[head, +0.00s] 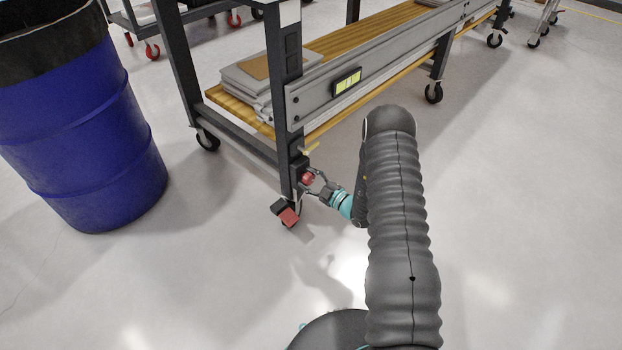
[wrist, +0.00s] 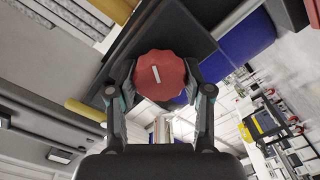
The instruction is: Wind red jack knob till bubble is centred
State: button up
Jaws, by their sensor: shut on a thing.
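The red jack knob (head: 308,178) is low on the near leg of the workbench (head: 283,110). My gripper (head: 315,182) reaches it from the right and is shut on it. In the wrist view the knob (wrist: 165,84) is a scalloped red disc with a short white mark, nearly upright and slightly tilted. A finger of my gripper (wrist: 160,92) lies on each side of it. The level (head: 347,82), a black frame with a yellow-green vial, is on the grey rail (head: 390,70). The bubble is too small to make out.
A blue drum (head: 85,130) with a black rim stands at the left. A red and black foot piece (head: 287,213) sits below the knob at the leg's base. A yellow piece (head: 311,149) sticks out just above the knob. The floor in front is clear.

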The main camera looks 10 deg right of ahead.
jog(key=shift+w+d+r, duration=0.1)
jog(key=shift+w, duration=0.05)
jog(key=o, duration=1.2)
jog(key=shift+c, duration=0.2)
jog(key=v, duration=1.2)
